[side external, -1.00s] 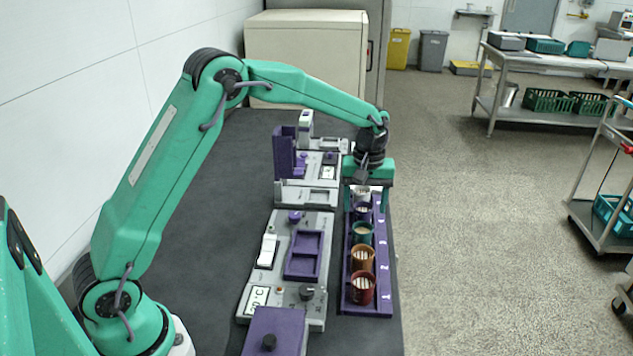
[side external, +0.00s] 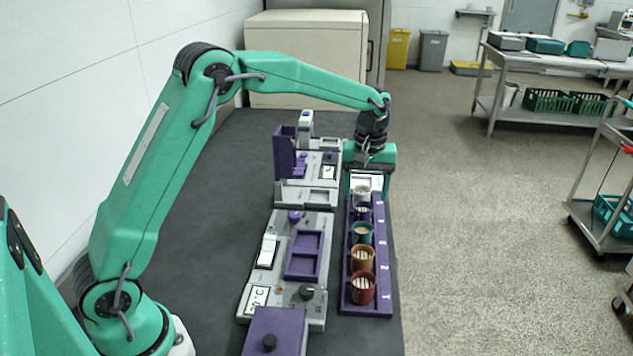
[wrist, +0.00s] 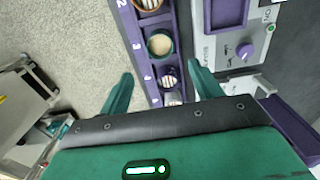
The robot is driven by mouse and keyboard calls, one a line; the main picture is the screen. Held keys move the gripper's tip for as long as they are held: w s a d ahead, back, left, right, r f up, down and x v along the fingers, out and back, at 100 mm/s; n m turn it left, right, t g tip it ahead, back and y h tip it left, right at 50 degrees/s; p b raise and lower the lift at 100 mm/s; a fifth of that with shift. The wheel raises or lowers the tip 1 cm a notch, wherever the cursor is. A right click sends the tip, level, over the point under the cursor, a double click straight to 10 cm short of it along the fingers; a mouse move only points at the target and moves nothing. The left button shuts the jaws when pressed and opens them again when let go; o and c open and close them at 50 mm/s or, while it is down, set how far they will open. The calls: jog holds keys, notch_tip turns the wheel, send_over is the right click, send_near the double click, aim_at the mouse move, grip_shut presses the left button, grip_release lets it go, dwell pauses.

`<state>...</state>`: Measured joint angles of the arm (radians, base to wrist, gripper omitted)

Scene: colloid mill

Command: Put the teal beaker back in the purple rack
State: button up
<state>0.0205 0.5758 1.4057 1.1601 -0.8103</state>
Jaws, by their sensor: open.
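The teal beaker (side external: 362,232) stands upright in the purple rack (side external: 378,262), in the middle of a row of beakers. In the wrist view the teal beaker (wrist: 160,43) shows from above, pale inside, in the slot beside the number 3. My gripper (side external: 367,181) is open and empty above the far end of the rack, apart from the teal beaker. In the wrist view its two fingers (wrist: 162,84) are spread on either side of the rack's far end, where the purple and white beakers sit.
A red beaker (side external: 362,288), an orange-brown beaker (side external: 362,258), a purple beaker (side external: 362,211) and a white beaker (side external: 363,193) share the rack. A grey instrument panel with a purple tray (side external: 304,254) lies left of it. Another device with a purple upright (side external: 284,151) stands behind.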

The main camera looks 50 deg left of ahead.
jog(key=s+r+m+t, duration=0.3)
jog(key=s+r+m, duration=0.1)
jog(key=s+r, duration=0.95)
jog(key=s+f+m+t, duration=0.1)
jog(key=s+m, duration=0.1)
jog(key=s, duration=0.6)
jog(key=s+a+f+m+t, duration=0.1)
jog(key=s+f+m, duration=0.1)
jog(key=s, duration=0.7)
jog(key=shift+s+f+m+t, duration=0.2)
jog(key=shift+f+m+t, duration=0.1)
jog(key=shift+m, duration=0.2)
